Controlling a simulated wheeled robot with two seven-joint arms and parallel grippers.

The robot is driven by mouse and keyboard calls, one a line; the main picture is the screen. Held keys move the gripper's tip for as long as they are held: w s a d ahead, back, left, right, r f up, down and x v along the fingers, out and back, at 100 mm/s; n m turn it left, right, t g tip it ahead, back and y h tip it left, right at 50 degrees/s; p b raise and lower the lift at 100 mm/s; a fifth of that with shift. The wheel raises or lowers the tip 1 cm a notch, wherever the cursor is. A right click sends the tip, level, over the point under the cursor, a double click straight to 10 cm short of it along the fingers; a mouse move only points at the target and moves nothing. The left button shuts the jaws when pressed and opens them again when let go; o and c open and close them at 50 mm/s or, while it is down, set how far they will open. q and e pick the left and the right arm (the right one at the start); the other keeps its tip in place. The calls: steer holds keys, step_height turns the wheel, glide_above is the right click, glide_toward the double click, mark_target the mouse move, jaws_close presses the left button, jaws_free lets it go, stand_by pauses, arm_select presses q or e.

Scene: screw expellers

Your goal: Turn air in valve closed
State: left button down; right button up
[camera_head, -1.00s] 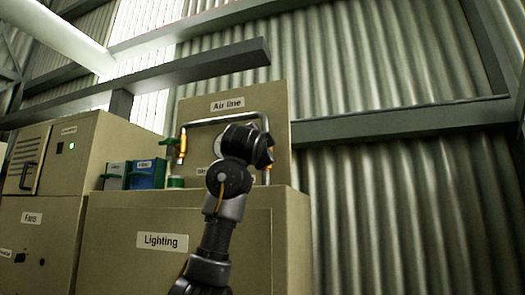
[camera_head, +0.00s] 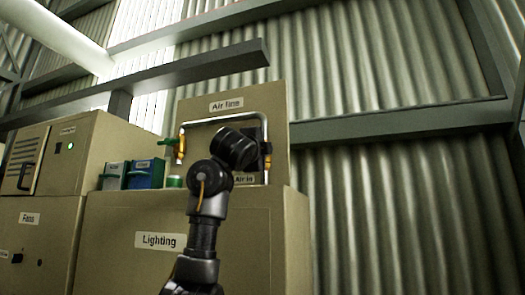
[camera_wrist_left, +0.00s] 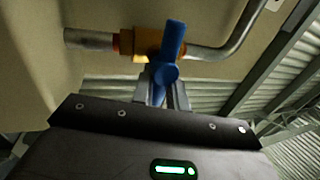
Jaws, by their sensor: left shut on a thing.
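The air in valve has a brass body (camera_wrist_left: 147,43) on a grey metal pipe, with a blue handle (camera_wrist_left: 173,40) lying across the pipe line, slightly tilted, in the left wrist view. My left gripper (camera_wrist_left: 165,92) is shut on the lower end of the blue handle. In the head view my left gripper (camera_head: 262,148) is at the right leg of the pipe on the air line panel, over the brass valve (camera_head: 267,162), whose handle is mostly hidden there. The "Air in" label (camera_head: 243,180) is left of it. My right gripper is not in view.
The air line panel (camera_head: 190,108) stands on the lighting cabinet (camera_head: 120,215). A second valve with a green handle (camera_head: 171,141) is on the pipe's left leg. A blue box (camera_head: 145,174) stands further left. Right of the cabinet is a corrugated wall (camera_head: 400,200).

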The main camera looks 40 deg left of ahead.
arm_select(q)
steer(key=c, duration=1.5)
jaws_free()
steer(key=shift+o, duration=0.2)
